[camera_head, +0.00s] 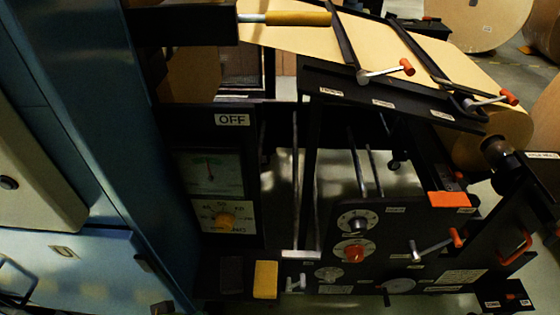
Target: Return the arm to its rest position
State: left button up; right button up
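Neither of my grippers shows in the head view, and I see no part of either arm that I can be sure of. The black machine frame (283,118) fills the middle and right of the view. A sheet of kraft paper (300,42) runs across its top. Two levers with orange-red ends, an upper one (386,72) and one farther right (490,99), sit along the black plate under the paper. A kraft roll (500,138) shows below the sheet at the right, partly hidden by the frame.
A dial gauge (210,172) sits under an OFF label (232,120). A control panel with knobs, including a red knob (354,252), is at the lower right. A blue cabinet (90,265) stands at the left. More large rolls (480,20) stand on the floor behind.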

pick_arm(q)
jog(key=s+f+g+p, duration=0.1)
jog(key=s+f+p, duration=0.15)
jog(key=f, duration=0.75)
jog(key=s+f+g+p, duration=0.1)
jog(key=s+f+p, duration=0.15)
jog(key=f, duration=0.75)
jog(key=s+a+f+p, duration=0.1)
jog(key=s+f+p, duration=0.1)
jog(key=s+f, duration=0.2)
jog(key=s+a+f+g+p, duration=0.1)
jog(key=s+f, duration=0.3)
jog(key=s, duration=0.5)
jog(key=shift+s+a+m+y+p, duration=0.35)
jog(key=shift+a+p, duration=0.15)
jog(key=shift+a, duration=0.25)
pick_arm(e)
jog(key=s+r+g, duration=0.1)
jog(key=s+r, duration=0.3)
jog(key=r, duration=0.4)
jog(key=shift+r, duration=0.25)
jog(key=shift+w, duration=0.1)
